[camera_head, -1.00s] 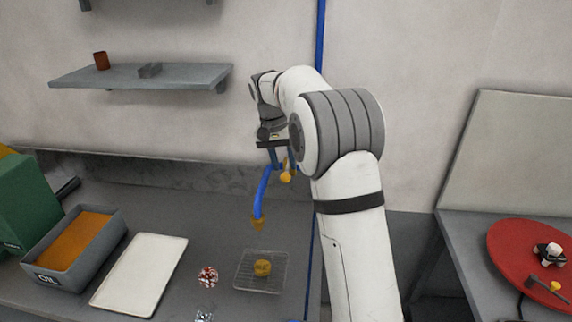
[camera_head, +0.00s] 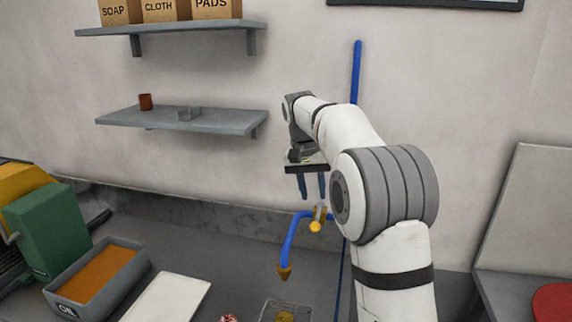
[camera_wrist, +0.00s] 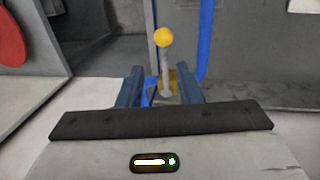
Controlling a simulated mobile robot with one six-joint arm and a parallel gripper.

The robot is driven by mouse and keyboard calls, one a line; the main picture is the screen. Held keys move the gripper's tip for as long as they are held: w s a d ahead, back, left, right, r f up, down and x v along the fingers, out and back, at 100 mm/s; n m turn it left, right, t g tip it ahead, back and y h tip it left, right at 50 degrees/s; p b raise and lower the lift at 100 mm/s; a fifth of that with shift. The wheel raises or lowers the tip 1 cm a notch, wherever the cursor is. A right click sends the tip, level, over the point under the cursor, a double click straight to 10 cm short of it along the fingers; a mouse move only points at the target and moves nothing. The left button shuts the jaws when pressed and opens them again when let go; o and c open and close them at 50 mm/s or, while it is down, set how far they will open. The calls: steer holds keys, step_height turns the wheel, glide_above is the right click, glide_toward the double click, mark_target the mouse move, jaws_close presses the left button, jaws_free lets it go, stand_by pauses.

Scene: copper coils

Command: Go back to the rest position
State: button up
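My gripper (camera_head: 313,187) is raised above the bench, in front of the wall. Its two blue fingers are apart with nothing between them in the head view. In the wrist view my gripper (camera_wrist: 166,88) also shows its fingers spread; a lever with a yellow knob (camera_wrist: 163,38) appears beyond and between them. In the head view the yellow knob (camera_head: 315,227) lies just below the fingertips. A blue spout (camera_head: 289,246) with a brass tip bends down beside it. Whether the fingers touch the lever is not clear, but they look clear of it.
An oil tray (camera_head: 98,277) and a white board (camera_head: 168,298) lie on the bench at left. A wire rack (camera_head: 270,309) with a copper-coloured coil is at the bottom edge. Shelves (camera_head: 190,121) hang on the wall to the left. A red disc (camera_head: 553,302) is at lower right.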

steer(key=s+d+f+n+t+b, duration=0.1)
steer(key=s+f, duration=0.3)
steer(key=s, duration=0.7)
steer(key=s+d+f+n+t+y+b, duration=0.1)
steer(key=s+f, duration=0.3)
steer(key=s, duration=0.7)
steer(key=s+d+f+n+t+y+b, duration=0.1)
steer(key=s+f, duration=0.3)
steer(key=s, duration=0.7)
steer(key=shift+t+b, duration=0.35)
steer(key=shift+t, duration=0.15)
